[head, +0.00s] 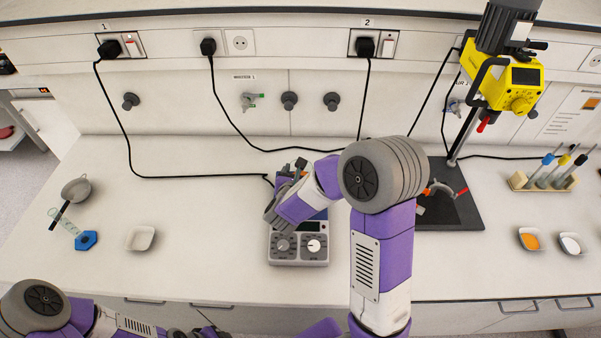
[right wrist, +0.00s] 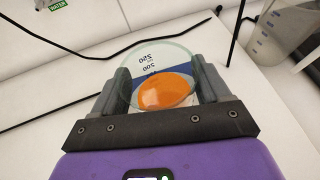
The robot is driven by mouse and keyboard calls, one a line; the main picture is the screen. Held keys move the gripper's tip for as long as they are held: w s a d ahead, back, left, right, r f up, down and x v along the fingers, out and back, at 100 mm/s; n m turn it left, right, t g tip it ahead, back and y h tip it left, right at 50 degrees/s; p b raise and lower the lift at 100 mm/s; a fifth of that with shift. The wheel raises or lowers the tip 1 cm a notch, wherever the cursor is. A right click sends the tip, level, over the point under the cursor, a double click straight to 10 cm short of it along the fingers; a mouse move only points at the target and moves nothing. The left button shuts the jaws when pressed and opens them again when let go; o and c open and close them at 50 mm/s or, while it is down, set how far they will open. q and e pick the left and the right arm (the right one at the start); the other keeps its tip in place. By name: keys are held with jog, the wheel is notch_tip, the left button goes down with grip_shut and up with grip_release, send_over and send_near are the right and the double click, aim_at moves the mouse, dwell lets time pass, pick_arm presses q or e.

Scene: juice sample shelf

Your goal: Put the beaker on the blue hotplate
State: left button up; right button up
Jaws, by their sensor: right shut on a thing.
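The beaker (right wrist: 165,92) is clear glass with volume marks and orange liquid, and it sits between the fingers of my right gripper (right wrist: 160,88). In the head view my right gripper (head: 284,188) is at the back of the hotplate (head: 298,248), and the gripper and arm mostly hide the beaker there. The hotplate is a grey box with two dials on its front; a bit of its blue top (head: 321,214) shows beside my arm. Whether the beaker touches the hotplate is hidden.
A stand with a yellow stirrer (head: 513,88) and dark base (head: 450,210) is right of my arm. A tube rack (head: 545,180) and two small dishes are further right. A strainer (head: 76,190), blue hexagonal piece (head: 86,240) and white dish (head: 140,238) are left. Cables cross the bench's back.

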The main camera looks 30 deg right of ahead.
jog(key=shift+f, duration=0.2)
jog(key=o, duration=1.2)
jog(key=shift+r, duration=0.1)
jog(key=shift+r, duration=0.2)
jog(key=v, duration=1.2)
jog(key=shift+p, duration=0.3)
jog(key=shift+d, duration=0.1)
